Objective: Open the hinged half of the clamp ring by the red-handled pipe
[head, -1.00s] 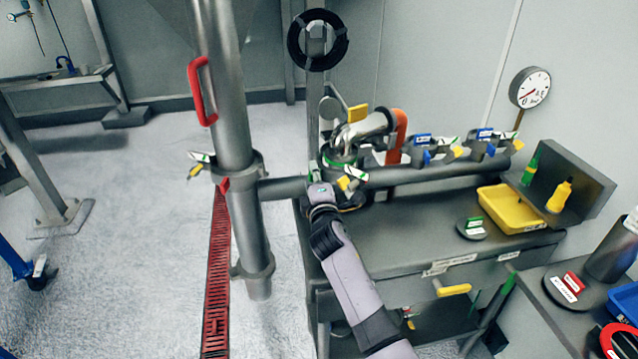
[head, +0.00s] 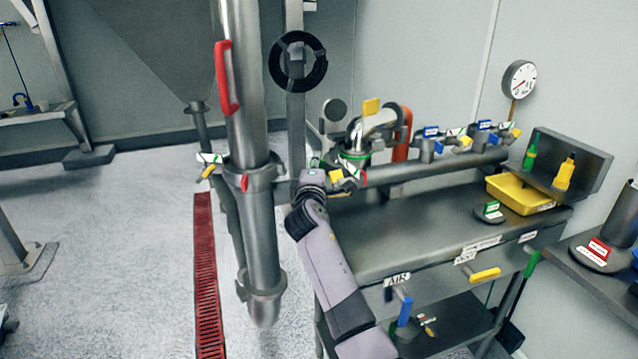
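The steel pipe with the red handle (head: 226,78) stands upright left of the middle in the head view. A grey clamp ring (head: 262,178) circles it at mid-height, with a small red piece on its front and a white-green tag and yellow piece at its left. I cannot tell whether its hinged half is open. One arm, apparently my right, reaches up from the bottom. Its gripper (head: 311,178) is right of the clamp ring, near the horizontal pipe. The wrist hides the fingers, so their opening and any contact are unclear. My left gripper is not in view.
A bent pipe (head: 378,124) with a green ring stands on the steel bench (head: 400,237) behind the gripper. A horizontal pipe (head: 440,167) with tagged valves runs right. A yellow tray (head: 520,196) sits on the bench. A red floor grate (head: 206,285) lies left; the floor beyond is open.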

